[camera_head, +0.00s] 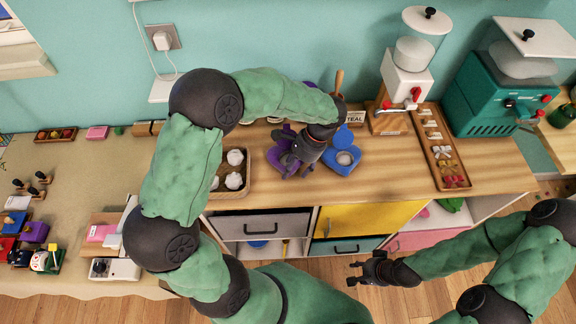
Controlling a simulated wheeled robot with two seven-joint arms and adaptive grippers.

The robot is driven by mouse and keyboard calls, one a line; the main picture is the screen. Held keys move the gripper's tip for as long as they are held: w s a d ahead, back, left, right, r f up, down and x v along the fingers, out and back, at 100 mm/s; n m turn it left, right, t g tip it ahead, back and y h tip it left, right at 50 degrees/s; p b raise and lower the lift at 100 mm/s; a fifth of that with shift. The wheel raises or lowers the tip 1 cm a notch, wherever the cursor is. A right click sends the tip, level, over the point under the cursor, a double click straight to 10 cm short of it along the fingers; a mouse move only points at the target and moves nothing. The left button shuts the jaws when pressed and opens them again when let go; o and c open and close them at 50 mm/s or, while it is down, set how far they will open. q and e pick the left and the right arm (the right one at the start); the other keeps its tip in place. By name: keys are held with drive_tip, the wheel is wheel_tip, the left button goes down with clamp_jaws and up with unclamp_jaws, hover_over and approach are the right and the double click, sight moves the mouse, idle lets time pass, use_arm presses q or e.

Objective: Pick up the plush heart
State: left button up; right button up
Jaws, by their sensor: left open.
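My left gripper (293,168) is open and points down over the wooden counter, at a purple item (277,157) that it partly covers. I cannot tell whether its fingers touch this item. Just right of the gripper stands a blue open box (343,159) with a pale round thing in it. I cannot clearly make out a plush heart; the purple item's shape is partly hidden by the gripper. My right gripper (354,272) hangs in front of the drawers, away from the counter top, open and empty.
A wooden tray (246,183) with white round things lies left of the gripper. A dispenser (408,70), a long wooden tray (440,150) and a teal machine (492,90) stand to the right. The counter (390,165) between box and long tray is clear.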

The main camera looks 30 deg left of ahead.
use_arm(q)
drive_tip(key=shift+s+a+f, duration=0.2)
drive_tip(key=shift+f, duration=0.4)
drive_tip(key=shift+c, duration=0.3)
drive_tip(key=c, duration=0.8)
drive_tip(key=shift+r, duration=0.15)
